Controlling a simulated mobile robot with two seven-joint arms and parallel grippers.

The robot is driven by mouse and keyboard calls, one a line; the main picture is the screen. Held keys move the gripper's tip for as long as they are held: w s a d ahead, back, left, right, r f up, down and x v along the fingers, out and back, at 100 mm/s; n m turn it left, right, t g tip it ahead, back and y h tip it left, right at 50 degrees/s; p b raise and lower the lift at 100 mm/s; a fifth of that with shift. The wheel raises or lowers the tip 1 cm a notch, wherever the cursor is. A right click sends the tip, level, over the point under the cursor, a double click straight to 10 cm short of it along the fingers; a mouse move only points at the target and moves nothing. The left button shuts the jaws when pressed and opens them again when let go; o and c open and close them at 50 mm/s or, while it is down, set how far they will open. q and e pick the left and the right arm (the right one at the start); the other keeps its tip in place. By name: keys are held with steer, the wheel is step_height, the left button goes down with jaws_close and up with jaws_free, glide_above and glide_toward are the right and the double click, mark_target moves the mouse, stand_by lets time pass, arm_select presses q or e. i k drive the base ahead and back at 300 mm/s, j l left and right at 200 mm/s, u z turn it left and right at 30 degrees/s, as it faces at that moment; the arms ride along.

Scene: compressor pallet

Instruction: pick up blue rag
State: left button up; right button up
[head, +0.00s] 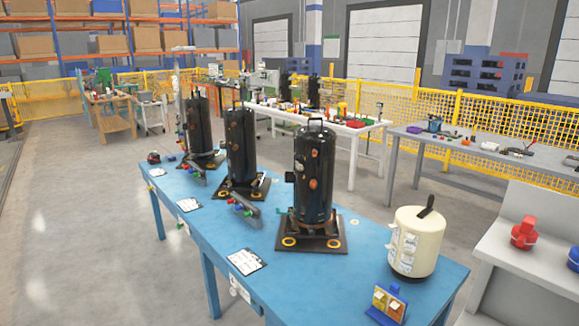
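I cannot make out a blue rag for certain in the head view. A small blue item (574,257) is cut off at the right edge beside a grey bench, and I cannot tell what it is. A blue stand (386,305) holding yellow-orange pieces is at the near right end of the blue table (310,268). Neither of my grippers shows in the head view.
Three black compressors (313,175) stand on dark square bases along the blue table. A cream canister (415,243) stands near its right end. White sheets (247,262) lie along the front edge. A grey bench (510,260) holds a red item (523,232). The left floor is clear.

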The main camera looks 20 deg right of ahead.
mark_target(171, 157)
steer(key=i+j+u, duration=0.2)
steer(key=i, duration=0.3)
steer(key=i+j+u, duration=0.2)
steer(key=i, duration=0.3)
steer(key=i+j+u, duration=0.2)
steer(key=i, duration=0.3)
steer(key=i+l, duration=0.1)
steer(key=i, duration=4.2)
steer(key=i+z, duration=0.35)
steer(key=i, duration=0.25)
steer(key=i+j+z, duration=0.3)
steer(key=i, duration=0.3)
steer(key=i+z, duration=0.2)
steer(key=z, duration=0.2)
steer(key=i+j+z, duration=0.15)
steer(key=z, duration=0.25)
steer(key=i+j+z, duration=0.2)
steer(key=z, duration=0.2)
steer(key=i, duration=0.1)
